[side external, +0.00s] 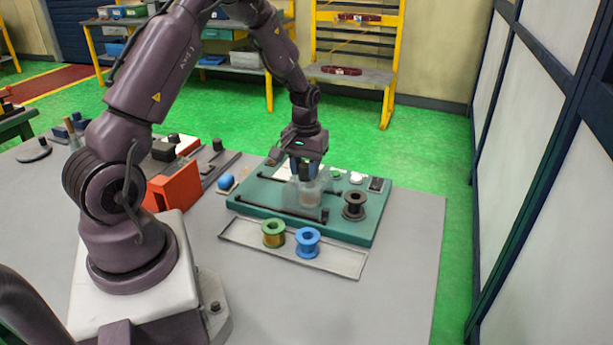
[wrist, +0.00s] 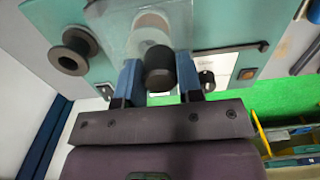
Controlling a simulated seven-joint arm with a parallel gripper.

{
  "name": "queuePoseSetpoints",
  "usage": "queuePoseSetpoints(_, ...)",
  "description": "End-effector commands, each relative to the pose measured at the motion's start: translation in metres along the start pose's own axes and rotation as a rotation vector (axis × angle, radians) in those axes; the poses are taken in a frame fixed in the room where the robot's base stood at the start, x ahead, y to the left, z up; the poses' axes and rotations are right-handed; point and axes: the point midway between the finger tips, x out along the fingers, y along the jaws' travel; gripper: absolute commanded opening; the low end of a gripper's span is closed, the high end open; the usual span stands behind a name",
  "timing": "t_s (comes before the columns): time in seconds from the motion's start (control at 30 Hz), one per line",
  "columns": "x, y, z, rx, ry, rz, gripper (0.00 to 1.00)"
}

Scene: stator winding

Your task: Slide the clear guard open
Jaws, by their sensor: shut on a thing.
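The clear guard (side external: 309,196) is a see-through cover on the teal winding machine board (side external: 350,228), between two dark rails. It also shows in the wrist view (wrist: 118,40), in front of my gripper. A dark round knob (wrist: 159,68) lies between the two blue fingers of my gripper (wrist: 160,82), and they are shut on it. In the side view my gripper (side external: 306,172) points down at the guard, and the fingertips are partly hidden behind the clear material. The knob appears to belong to the guard.
A dark spool (side external: 354,205) stands on the board's right side. A green spool (side external: 273,233) and a blue spool (side external: 307,242) stand in a shallow tray (side external: 345,262) in front. An orange-red block (side external: 172,187) stands left of the board. The table's front right is clear.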

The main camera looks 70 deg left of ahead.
Motion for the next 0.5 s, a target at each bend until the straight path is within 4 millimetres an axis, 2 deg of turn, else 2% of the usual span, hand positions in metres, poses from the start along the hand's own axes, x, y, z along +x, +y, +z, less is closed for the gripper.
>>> queuePoseSetpoints(0.5, -0.001, -0.026, 0.0, -0.002, 0.0, 0.0, 0.21)
